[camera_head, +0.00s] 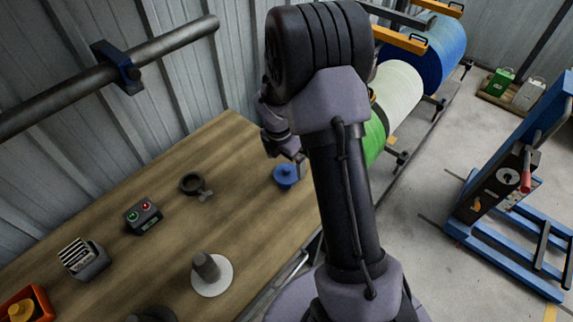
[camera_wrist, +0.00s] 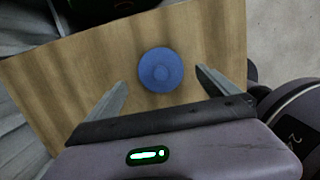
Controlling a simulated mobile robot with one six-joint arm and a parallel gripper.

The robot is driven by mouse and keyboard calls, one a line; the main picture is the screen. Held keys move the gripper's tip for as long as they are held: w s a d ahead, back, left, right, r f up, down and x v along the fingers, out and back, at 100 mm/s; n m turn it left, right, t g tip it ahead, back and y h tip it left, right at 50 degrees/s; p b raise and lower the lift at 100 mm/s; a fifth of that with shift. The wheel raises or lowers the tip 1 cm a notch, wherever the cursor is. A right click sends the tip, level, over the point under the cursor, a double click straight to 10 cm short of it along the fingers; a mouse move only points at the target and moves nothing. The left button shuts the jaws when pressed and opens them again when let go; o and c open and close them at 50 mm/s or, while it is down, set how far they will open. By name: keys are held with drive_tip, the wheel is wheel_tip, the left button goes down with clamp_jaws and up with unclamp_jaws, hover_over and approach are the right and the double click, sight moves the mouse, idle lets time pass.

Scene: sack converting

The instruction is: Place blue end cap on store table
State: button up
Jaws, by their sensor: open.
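The blue end cap (camera_head: 285,176) sits on the wooden store table (camera_head: 235,150), close to its far right corner. It is a round blue disc with a raised hub. In the wrist view the blue end cap (camera_wrist: 160,70) lies on the bare wood, ahead of and between my two fingers. My gripper (camera_wrist: 161,80) is open and empty, with a finger to each side and clear gaps to the cap. In the head view my gripper (camera_head: 296,162) is just above the cap and partly hidden by my own arm.
On the table stand a dark ring clamp (camera_head: 192,184), a button box (camera_head: 143,215), a slotted grey holder (camera_head: 83,258), a grey post on a white disc (camera_head: 212,274) and an orange bin (camera_head: 27,303). Green, white and blue rolls (camera_head: 398,90) stand beyond; a blue lift frame (camera_head: 510,190) is right.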

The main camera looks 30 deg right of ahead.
wheel_tip(320, 180, up, 8)
drive_tip(key=a+p, duration=0.1)
drive_tip(key=p, duration=0.1)
wheel_tip(320, 180, up, 6)
drive_tip(key=r+m, duration=0.1)
drive_tip(key=m, duration=0.3)
hover_over(283, 177)
drive_tip(key=s+a, duration=0.1)
drive_tip(key=a, duration=0.2)
drive_tip(key=s+a+r+m+t+y, duration=0.2)
drive_tip(key=s+a+r+m, duration=0.4)
drive_tip(key=s+m, duration=0.4)
drive_tip(key=s+a+r+m+t+y, duration=0.1)
drive_tip(key=s+a+r+m+t, duration=0.2)
drive_tip(key=s+a+r+m, duration=0.4)
drive_tip(key=s+r+m, duration=0.1)
drive_tip(key=s+m, duration=0.3)
drive_tip(key=m, duration=0.1)
drive_tip(key=shift+s+a+y, duration=0.25)
drive_tip(key=shift+y, duration=0.15)
